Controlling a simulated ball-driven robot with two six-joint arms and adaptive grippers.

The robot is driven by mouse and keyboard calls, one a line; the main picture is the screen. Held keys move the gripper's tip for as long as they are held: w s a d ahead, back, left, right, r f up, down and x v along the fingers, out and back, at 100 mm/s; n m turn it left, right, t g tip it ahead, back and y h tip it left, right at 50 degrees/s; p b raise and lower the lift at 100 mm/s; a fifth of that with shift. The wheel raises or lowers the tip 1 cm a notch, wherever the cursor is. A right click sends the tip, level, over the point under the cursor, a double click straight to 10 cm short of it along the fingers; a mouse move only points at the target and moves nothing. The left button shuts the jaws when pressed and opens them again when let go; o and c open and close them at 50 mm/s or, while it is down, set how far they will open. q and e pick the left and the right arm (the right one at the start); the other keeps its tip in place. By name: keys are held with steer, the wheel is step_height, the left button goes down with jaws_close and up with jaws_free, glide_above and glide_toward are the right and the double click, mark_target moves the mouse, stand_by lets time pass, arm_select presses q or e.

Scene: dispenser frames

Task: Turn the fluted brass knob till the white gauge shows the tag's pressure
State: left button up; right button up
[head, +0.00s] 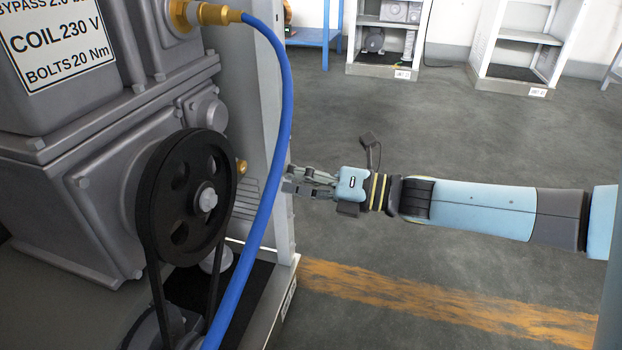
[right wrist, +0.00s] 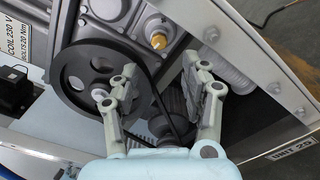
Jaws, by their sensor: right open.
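A small brass knob (head: 242,167) shows at the right edge of the black pulley in the head view, mostly hidden behind it. In the right wrist view the brass knob (right wrist: 158,41) faces the camera on a pale round mount, beyond the fingertips. My right gripper (head: 291,181) is right of it, behind the blue hose. It is open and empty, its fingers (right wrist: 160,84) apart and not touching the knob. The tag (head: 58,36) reads "BYPASS 2.0", "COIL 230 V", "BOLTS 20 Nm"; its top is cut off. I cannot make out a gauge face. My left gripper is not in view.
A black belt pulley (head: 187,197) stands in front of the grey machine (head: 75,180). A blue hose (head: 279,120) hangs from a brass fitting (head: 212,14). In the right wrist view a white ribbed cylinder (right wrist: 229,76) stands beside the right finger.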

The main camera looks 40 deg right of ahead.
steer(key=shift+v, duration=2)
